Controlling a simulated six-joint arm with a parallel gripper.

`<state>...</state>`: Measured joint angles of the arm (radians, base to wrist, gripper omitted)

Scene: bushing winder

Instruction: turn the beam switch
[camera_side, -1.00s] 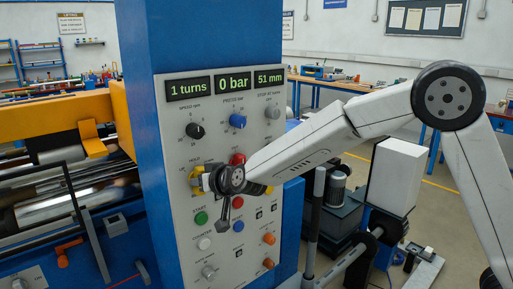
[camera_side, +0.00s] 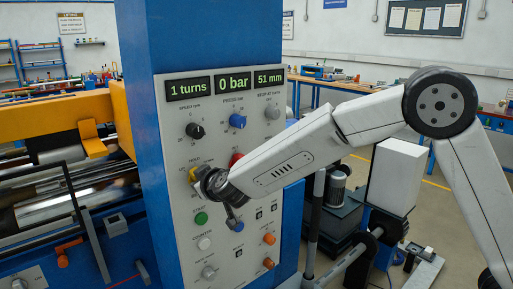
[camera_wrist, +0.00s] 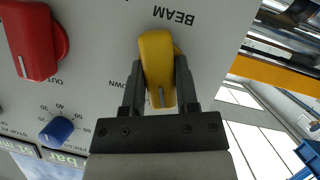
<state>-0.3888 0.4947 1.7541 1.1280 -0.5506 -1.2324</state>
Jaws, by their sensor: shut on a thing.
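The beam switch (camera_wrist: 157,62) is a yellow lever-shaped knob on the grey control panel (camera_wrist: 95,95), next to the BEAM label in the wrist view. My gripper (camera_wrist: 158,92) has its two dark fingers on either side of it, shut on it. The knob's white mark lies between the fingers, near the DOWN label. In the side view a bit of the yellow switch (camera_side: 192,174) shows at the panel's left, and my gripper (camera_side: 203,177) is against it, largely hidden by my wrist.
A red switch (camera_wrist: 33,40) marked OUT is beside the beam switch; it also shows in the side view (camera_side: 236,158). A green button (camera_side: 201,218) and a blue button (camera_side: 238,226) are below. A blue knob (camera_side: 237,121) is above, under displays reading 1 turns, 0 bar and 51 mm.

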